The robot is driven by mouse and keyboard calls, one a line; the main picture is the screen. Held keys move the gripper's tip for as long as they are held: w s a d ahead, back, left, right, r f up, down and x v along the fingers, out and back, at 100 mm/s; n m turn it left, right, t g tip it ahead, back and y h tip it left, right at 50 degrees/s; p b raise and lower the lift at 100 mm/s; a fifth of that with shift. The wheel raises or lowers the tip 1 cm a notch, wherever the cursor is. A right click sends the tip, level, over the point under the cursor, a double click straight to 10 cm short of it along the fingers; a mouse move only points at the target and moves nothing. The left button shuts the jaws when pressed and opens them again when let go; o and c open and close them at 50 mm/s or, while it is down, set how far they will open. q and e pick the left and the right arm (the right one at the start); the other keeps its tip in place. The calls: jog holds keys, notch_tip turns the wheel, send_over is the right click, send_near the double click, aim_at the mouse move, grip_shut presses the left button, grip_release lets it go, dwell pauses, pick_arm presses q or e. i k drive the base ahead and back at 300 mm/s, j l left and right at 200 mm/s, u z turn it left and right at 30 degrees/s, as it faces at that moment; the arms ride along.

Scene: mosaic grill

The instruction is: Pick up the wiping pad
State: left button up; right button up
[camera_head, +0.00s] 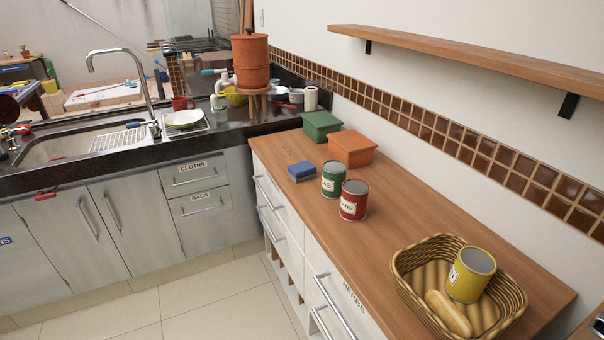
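A small blue block (301,171), which looks like the wiping pad, lies flat on the wooden counter (411,238) near its left edge. It sits just left of a green can (332,179) and in front of a green box (321,125) and an orange box (351,148). It is fully visible, with nothing on top of it. Neither of my grippers shows in the head view.
A red can (353,200) stands near the green one. A wicker basket (402,273) at the front right holds a yellow can (470,275) and a bread roll (448,313). A wooden shelf (470,57) overhangs on the wall. Floor (215,300) left of the counter is clear.

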aim_at(299, 172)
jog(key=i+j+u, duration=0.1)
jog(key=i+j, duration=0.35)
jog(key=j, duration=0.15)
jog(key=i+j+u, duration=0.1)
jog(key=i+j, duration=0.35)
jog(key=j, duration=0.15)
